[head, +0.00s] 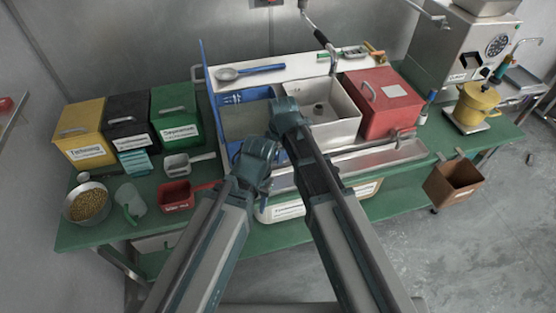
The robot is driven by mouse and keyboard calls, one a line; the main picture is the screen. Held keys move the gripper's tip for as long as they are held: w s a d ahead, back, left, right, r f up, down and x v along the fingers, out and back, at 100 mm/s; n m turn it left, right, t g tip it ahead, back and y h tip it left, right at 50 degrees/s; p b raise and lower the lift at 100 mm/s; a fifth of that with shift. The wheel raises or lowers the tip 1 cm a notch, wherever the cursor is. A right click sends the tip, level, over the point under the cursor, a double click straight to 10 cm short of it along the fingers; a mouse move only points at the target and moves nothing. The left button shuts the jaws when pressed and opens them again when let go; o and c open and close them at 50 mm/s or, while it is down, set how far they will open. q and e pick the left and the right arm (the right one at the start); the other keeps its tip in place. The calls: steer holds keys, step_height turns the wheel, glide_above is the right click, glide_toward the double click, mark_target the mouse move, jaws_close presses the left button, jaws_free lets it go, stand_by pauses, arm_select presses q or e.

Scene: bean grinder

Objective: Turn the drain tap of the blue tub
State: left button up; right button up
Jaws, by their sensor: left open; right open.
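The blue tub (232,97) stands left in the row of tubs on the bench, its blue rim and wall showing around a grey-green inside. Its drain tap cannot be made out; my grippers and arms cover the tub's front right part. My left gripper (257,149) is open in front of the blue tub's lower front edge. My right gripper (286,108) is open, higher in the picture, over the border between the blue tub and the white tub (345,128). Whether either gripper touches anything cannot be told.
A red lidded tub (388,110) stands right of the white one, with a metal tap (403,136) in front. A metal trough (375,159) runs along the front. Left are a red scoop (176,196), a bowl of beans (88,204) and lidded bins. A brown bin (453,183) hangs at right.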

steer(key=shift+f, duration=0.2)
jaws_close()
stand_by(1.4)
